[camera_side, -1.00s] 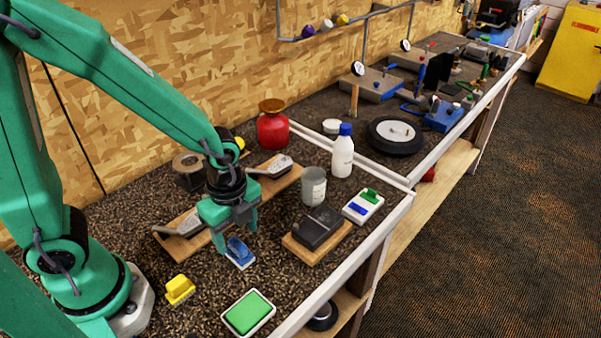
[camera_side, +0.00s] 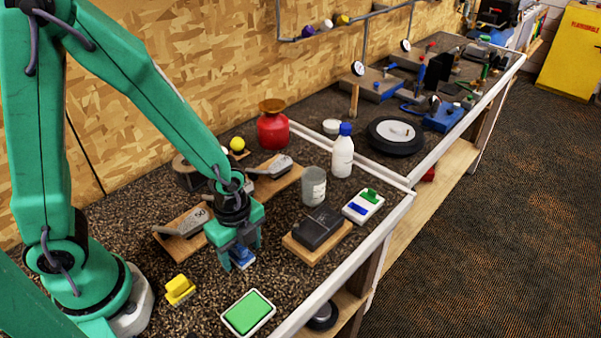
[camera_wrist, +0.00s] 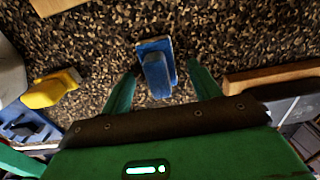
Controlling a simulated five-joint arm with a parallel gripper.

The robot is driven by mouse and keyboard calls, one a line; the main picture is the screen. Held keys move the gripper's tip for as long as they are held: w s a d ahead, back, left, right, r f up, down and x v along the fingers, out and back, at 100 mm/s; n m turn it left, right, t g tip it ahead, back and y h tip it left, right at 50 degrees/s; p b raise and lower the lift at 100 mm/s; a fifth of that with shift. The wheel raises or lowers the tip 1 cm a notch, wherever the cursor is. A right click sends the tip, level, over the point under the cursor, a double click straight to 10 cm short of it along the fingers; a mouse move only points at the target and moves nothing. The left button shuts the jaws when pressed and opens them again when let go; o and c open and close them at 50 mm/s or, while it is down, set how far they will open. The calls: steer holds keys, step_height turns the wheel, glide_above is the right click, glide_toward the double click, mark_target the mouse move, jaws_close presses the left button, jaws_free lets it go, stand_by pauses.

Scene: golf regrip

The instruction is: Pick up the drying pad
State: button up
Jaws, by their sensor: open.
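A small blue pad (camera_side: 243,258) with a raised blue grip lies on the speckled bench top. I take it for the drying pad, though no label shows. My gripper (camera_side: 240,257) is directly above it with the fingers pointing down. In the wrist view, the pad (camera_wrist: 155,72) lies between my two open fingers (camera_wrist: 162,74), with a gap on each side. The gripper holds nothing. In the side view, the fingers partly hide the pad.
A yellow block (camera_side: 179,289) lies to the left, and a green pad in a white tray (camera_side: 248,313) lies near the front edge. A dark block on a wooden board (camera_side: 318,232) sits close on the right. A wooden board with a grey tool (camera_side: 183,236) lies behind left.

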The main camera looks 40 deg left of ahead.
steer(key=shift+f, duration=0.35)
stand_by(0.3)
steer(key=c, duration=1.1)
